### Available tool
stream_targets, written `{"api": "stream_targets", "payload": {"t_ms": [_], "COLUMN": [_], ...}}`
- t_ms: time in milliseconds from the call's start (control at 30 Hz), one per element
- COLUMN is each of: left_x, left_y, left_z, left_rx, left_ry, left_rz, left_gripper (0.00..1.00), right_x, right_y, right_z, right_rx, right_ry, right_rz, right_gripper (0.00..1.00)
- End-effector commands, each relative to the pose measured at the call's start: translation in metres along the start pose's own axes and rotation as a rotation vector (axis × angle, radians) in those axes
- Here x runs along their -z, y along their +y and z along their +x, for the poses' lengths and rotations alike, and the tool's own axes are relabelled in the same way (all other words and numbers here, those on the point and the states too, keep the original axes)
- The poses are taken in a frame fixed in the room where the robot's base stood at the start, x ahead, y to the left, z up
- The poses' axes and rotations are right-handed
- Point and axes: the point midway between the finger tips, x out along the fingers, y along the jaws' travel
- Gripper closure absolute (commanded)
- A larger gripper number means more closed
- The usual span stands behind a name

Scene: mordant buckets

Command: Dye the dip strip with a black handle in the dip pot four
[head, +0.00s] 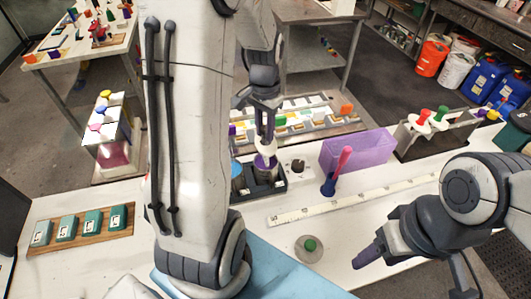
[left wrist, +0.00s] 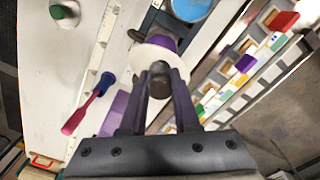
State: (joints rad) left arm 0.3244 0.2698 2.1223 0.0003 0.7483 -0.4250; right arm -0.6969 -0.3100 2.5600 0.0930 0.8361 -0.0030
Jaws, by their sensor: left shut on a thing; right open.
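My left gripper (head: 265,128) is shut on the black handle (left wrist: 160,76) of a dip strip with a white round collar (left wrist: 152,56). In the head view the collar (head: 266,146) is right over a purple-topped pot (head: 264,161) in a dark holder. The strip below the collar is hidden, so I cannot tell how deep it sits. A blue-topped pot (head: 237,171) stands to the left, partly behind my arm. No number is readable on the pots. My right gripper (head: 368,256) is open and empty over the table's front right.
A purple bin (head: 357,150), a blue-and-pink tool (head: 336,172) and a white ruler strip (head: 345,202) lie to the right. A green-topped item (head: 310,246) stands in front. Further right, a rack (head: 432,137) holds red- and green-handled strips. Teal blocks (head: 66,228) sit on a board at left.

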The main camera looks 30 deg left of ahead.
Motion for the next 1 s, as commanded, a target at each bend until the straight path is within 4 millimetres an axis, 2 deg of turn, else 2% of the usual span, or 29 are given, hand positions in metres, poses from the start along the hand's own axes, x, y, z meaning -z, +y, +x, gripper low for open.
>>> {"api": "stream_targets", "payload": {"t_ms": [33, 800, 1000], "left_x": [0.000, 0.000, 0.000], "left_y": [0.000, 0.000, 0.000], "left_z": [0.007, 0.060, 0.065], "left_rx": [0.000, 0.000, 0.000], "left_ry": [-0.001, -0.001, 0.000], "left_rz": [0.000, 0.000, 0.000], "left_gripper": [1.00, 1.00, 1.00], "right_x": [0.000, -0.002, -0.003], "right_y": [0.000, 0.003, 0.003], "right_z": [0.005, 0.043, 0.046], "right_rx": [0.000, 0.000, 0.000], "right_ry": [0.000, 0.000, 0.000], "right_rz": [0.000, 0.000, 0.000], "right_gripper": [0.38, 0.38, 0.38]}}
